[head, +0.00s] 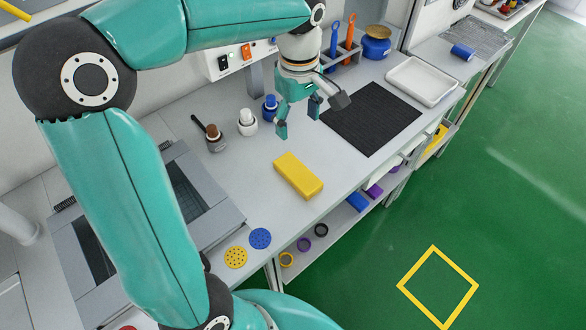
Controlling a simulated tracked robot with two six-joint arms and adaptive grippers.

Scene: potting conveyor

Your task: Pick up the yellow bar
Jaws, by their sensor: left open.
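The yellow bar (298,176) is a plain rectangular block. It lies flat on the grey bench top, near the bench's front edge. My left gripper (299,122) is above the bench, behind the bar in the head view and apart from it. Its fingers point down, spread apart, with nothing between them. My right gripper is not in view.
A black ribbed mat (372,118) lies right of the bar, with a white tray (422,81) beyond. Small bottles (247,122) stand behind it. A yellow disc (235,257) and a blue disc (260,238) lie near the front edge.

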